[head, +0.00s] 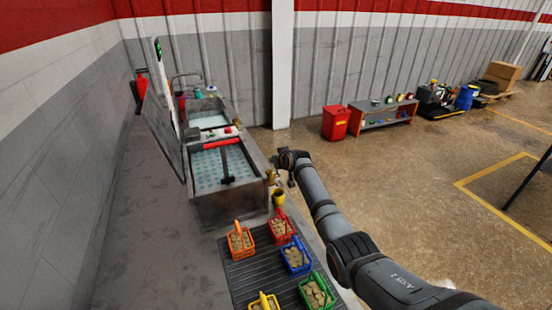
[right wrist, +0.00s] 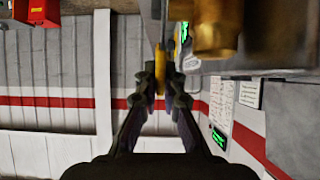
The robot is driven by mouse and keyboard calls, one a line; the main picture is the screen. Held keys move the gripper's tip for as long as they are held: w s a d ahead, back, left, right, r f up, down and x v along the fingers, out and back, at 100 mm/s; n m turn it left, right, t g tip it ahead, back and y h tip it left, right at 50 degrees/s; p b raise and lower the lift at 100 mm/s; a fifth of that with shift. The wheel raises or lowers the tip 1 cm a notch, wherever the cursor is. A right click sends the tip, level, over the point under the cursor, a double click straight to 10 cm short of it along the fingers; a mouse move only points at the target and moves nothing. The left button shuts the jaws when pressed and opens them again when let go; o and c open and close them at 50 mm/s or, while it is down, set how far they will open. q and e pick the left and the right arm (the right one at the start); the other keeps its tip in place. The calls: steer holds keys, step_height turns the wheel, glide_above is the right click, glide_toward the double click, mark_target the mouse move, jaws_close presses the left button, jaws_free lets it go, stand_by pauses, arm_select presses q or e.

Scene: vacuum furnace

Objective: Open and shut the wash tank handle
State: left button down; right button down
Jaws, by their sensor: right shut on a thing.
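The wash tank (head: 232,208) is an open grey metal tank with light blue liquid, left of centre in the head view. A brass valve (head: 272,178) is on its right side. In the right wrist view, the brass valve body (right wrist: 215,25) is close at the upper right, with a thin yellow handle (right wrist: 160,82) beside it. My right gripper (head: 285,163) is at the tank's right wall. Its fingers (right wrist: 162,75) are shut on the yellow handle. In the head view the gripper and arm hide most of the handle. My left gripper is out of view.
A black-and-red bar (head: 226,165) lies over the tank. A yellow cup (head: 278,198) is below the valve. Several coloured baskets, one blue (head: 296,254), stand on a slatted surface in front. A red bin (head: 336,122) and low bench (head: 382,113) are farther right; open floor lies between.

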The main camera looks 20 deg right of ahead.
steer(key=shift+w+f+g, duration=0.1)
steer(key=shift+f+g, duration=0.05)
steer(key=shift+g, duration=0.25)
steer(key=c, duration=1.5)
jaws_free()
steer(key=shift+o, duration=0.2)
steer(key=v, duration=1.2)
